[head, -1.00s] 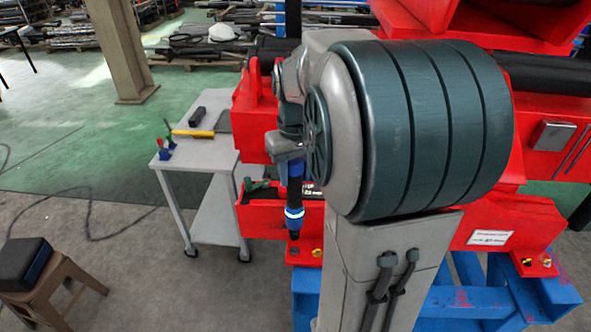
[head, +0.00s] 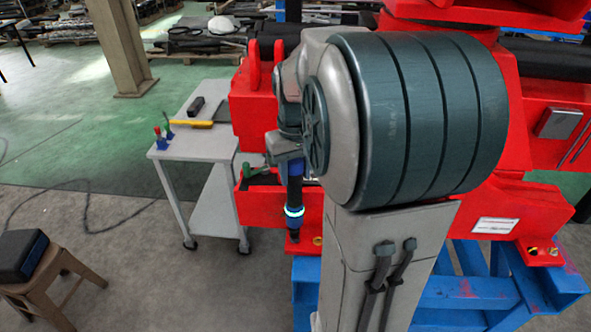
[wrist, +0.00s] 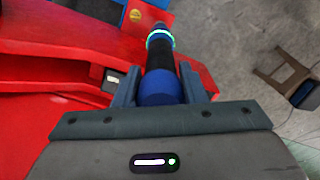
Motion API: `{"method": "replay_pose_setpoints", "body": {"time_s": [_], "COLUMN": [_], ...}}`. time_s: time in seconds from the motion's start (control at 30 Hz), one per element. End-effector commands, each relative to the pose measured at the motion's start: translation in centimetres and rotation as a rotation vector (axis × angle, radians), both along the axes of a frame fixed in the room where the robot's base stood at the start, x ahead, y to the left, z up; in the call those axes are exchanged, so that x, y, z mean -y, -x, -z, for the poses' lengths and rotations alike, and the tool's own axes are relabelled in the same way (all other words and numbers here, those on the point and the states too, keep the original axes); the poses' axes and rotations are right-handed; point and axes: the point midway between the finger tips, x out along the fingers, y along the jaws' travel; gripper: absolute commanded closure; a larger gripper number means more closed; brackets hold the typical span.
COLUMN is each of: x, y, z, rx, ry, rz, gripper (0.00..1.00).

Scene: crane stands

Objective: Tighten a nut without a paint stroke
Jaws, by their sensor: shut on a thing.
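My gripper (head: 284,146) is shut on a blue and black powered tool (head: 294,190), which it holds upright with a glowing ring near its lower end. In the wrist view the tool (wrist: 161,88) sits between both fingers (wrist: 160,94). The tool's dark tip is down at the red foot plate (head: 303,250), over the left nut's place; that nut is hidden, and contact cannot be told. A yellowish nut (head: 318,241) shows just right of the tip. Two more nuts, one yellow (head: 533,250), are on the right foot plate. Paint strokes are too small to judge.
A red crane body (head: 490,210) rests on a blue stand (head: 470,290). A grey trolley (head: 205,145) with tools stands at left. A stool (head: 40,290) carries a black case (head: 22,256). Floor between stool and trolley is open apart from a cable.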

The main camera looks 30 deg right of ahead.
Motion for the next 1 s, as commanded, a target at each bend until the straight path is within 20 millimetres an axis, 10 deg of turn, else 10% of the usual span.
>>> {"method": "replay_pose_setpoints", "body": {"time_s": [1.0], "x": [0.0], "y": [0.0], "z": [1.4], "rx": [0.003], "ry": [0.001], "rz": [0.0], "gripper": [1.0]}}
